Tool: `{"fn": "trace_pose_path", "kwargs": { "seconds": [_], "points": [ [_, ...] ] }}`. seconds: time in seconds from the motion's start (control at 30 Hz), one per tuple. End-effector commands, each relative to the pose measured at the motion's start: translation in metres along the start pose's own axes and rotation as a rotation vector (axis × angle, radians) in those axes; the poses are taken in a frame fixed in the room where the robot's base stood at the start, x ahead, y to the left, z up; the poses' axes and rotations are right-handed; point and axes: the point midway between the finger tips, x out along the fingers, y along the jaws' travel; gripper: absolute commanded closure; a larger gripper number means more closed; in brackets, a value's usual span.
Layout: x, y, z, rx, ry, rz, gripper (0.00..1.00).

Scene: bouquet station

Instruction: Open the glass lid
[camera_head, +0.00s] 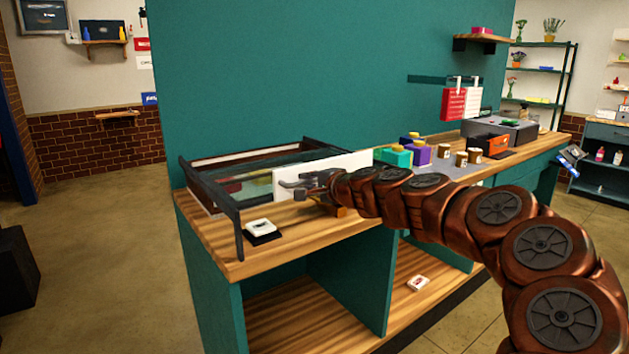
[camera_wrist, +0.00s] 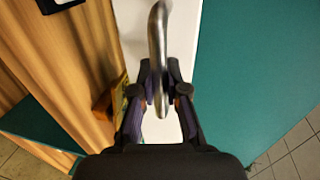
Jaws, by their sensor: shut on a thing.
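The glass lid (camera_head: 262,172) has a dark frame with a see-through greenish pane and sits over a case at the left end of the wooden counter. A white panel (camera_head: 340,164) stands at the case's right side; a white surface (camera_wrist: 184,25) also shows in the wrist view. My gripper (camera_head: 300,186) is in front of this panel, low over the counter. In the wrist view my gripper (camera_wrist: 160,84) is shut on a curved metal handle (camera_wrist: 157,30), which passes between its fingers. How the handle joins the lid is hidden.
A small white item on a black base (camera_head: 262,229) lies on the wooden counter (camera_head: 215,252) in front of the case. Teal and purple boxes (camera_head: 393,155) and several jars stand to the right. A teal wall (camera_head: 330,70) rises behind. Floor at left is open.

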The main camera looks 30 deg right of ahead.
Motion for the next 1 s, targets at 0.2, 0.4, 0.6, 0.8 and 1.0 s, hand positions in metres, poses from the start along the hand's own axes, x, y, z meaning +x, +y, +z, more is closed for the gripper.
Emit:
{"fn": "trace_pose_path", "kwargs": {
  "seconds": [0.2, 0.4, 0.6, 0.8, 1.0],
  "points": [
    [-0.0007, -0.0001, 0.0016, -0.001, -0.003, 0.0, 1.0],
    [-0.0008, 0.0, 0.0012, -0.001, -0.003, 0.0, 0.83],
    [-0.0008, 0.0001, 0.0009, 0.0, -0.002, 0.0, 0.62],
    [-0.0008, 0.0001, 0.0007, 0.0, -0.002, 0.0, 0.61],
    [-0.0042, 0.0, 0.0001, 0.0, -0.001, 0.0, 0.61]
  ]
}}
